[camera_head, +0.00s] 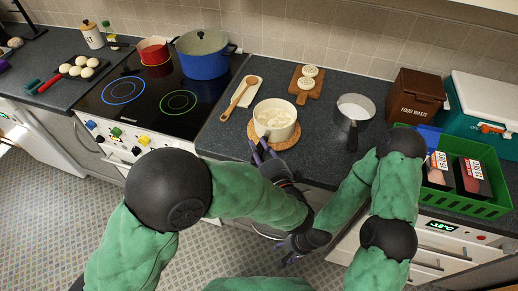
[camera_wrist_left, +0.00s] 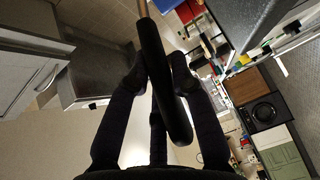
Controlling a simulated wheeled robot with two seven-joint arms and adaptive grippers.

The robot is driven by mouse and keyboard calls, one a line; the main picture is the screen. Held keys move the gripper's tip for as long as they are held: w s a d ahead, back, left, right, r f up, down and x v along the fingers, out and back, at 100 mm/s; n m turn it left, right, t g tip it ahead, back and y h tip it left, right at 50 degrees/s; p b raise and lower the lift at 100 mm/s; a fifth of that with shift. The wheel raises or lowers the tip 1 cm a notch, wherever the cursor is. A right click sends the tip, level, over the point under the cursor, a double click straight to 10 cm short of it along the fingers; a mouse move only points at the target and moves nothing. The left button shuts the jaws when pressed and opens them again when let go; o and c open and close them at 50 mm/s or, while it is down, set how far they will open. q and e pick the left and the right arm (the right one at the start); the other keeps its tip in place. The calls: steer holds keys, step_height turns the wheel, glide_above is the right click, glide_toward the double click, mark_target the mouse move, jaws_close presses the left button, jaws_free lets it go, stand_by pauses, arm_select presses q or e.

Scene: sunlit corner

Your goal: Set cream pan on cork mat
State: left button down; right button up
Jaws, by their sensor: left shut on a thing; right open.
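The cream pan (camera_head: 275,119), with pale contents, is over the cork mat (camera_head: 287,139) on the dark counter. I cannot tell whether the pan touches the mat. My left gripper (camera_head: 263,152) is at the pan's near side. In the left wrist view, its fingers (camera_wrist_left: 157,78) are shut on a long black handle (camera_wrist_left: 166,85), apparently the pan's; the handle is largely hidden in the head view. My right gripper (camera_head: 288,252) is open and empty, low in front of the counter.
A wooden spoon (camera_head: 238,97) on its rest lies left of the pan, and a board with round pieces (camera_head: 306,85) behind it. The hob with a blue pot (camera_head: 205,62) is left; a green crate (camera_head: 484,207) is right.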

arm_select(q)
steer(key=c, duration=1.1)
jaws_free()
steer(key=shift+p+v, duration=1.65)
steer(key=shift+v, duration=4.35)
